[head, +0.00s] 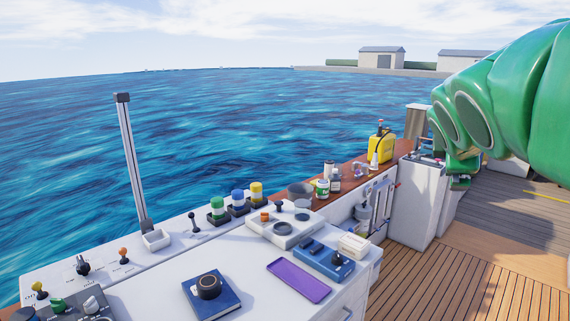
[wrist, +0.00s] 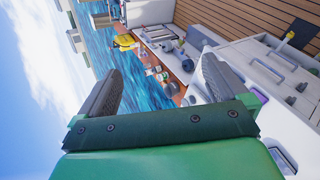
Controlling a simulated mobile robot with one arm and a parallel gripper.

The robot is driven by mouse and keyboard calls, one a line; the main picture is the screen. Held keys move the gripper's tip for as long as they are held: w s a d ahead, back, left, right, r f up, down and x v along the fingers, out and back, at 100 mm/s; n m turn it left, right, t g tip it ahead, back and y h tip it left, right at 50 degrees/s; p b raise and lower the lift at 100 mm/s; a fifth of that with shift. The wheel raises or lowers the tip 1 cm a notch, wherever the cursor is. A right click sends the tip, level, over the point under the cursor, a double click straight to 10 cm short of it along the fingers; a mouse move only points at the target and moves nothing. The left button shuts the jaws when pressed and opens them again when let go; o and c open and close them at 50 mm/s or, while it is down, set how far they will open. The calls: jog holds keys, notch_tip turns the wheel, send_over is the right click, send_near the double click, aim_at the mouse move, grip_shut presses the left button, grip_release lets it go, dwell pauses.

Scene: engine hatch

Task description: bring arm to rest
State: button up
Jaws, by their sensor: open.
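My gripper (wrist: 158,82) is open and empty in the wrist view. Its two dark ridged fingers stand wide apart in front of a dark green crossbar. Nothing is between the fingers but the distant sea and deck edge. In the head view, my green arm comes in from the right edge and hangs over the deck side. The gripper end (head: 457,172) is small there and partly hidden by the arm. It shows near the white cabinet (head: 418,205), and I cannot tell whether it touches it.
A white console holds a purple tray (head: 298,281), a blue book (head: 211,296) with a dark round thing on it, and a blue switch box (head: 324,259). A tall post (head: 131,160) rises at left. A yellow jug (head: 380,147) stands on the wooden ledge. The plank deck (head: 440,284) is clear.

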jog(key=s+a+f+m+g+y, duration=0.2)
jog(key=s+a+f, duration=0.4)
jog(key=s+f, duration=0.3)
jog(key=s+a+f+m+g+y, duration=0.2)
jog(key=s+a+f+m+g, duration=0.3)
jog(key=s+f, duration=0.4)
jog(key=s+a+f+m+g+y, duration=0.2)
jog(key=s+a+f+m+g, duration=0.2)
jog(key=s+f, duration=0.6)
jog(key=s+a+m, duration=0.2)
jog(key=shift+a, duration=0.4)
